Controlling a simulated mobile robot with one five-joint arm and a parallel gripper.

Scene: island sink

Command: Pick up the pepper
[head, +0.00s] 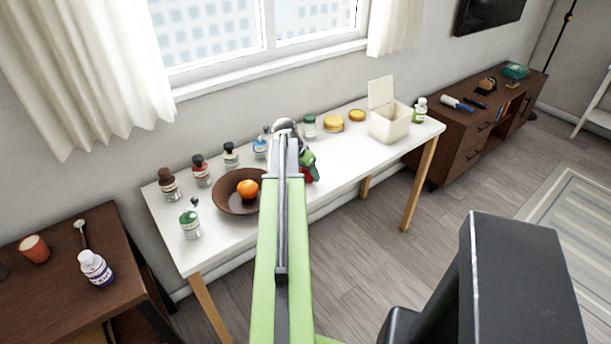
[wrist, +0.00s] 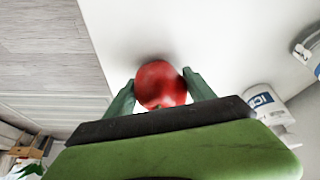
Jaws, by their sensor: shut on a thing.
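The pepper (wrist: 161,84) is a round, glossy red thing in the wrist view. It sits between the two green fingers of my gripper (wrist: 162,88), which is shut on it. A soft shadow lies beside it on the white tabletop (wrist: 190,38); I cannot tell whether it touches the table. In the head view my arm hides most of the pepper, and only bits of red (head: 307,176) show below my green gripper (head: 308,162), over the front part of the white table (head: 345,160).
A brown bowl (head: 228,203) with an orange (head: 247,189) stands left of my arm, among several bottles. The front right tabletop is clear.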

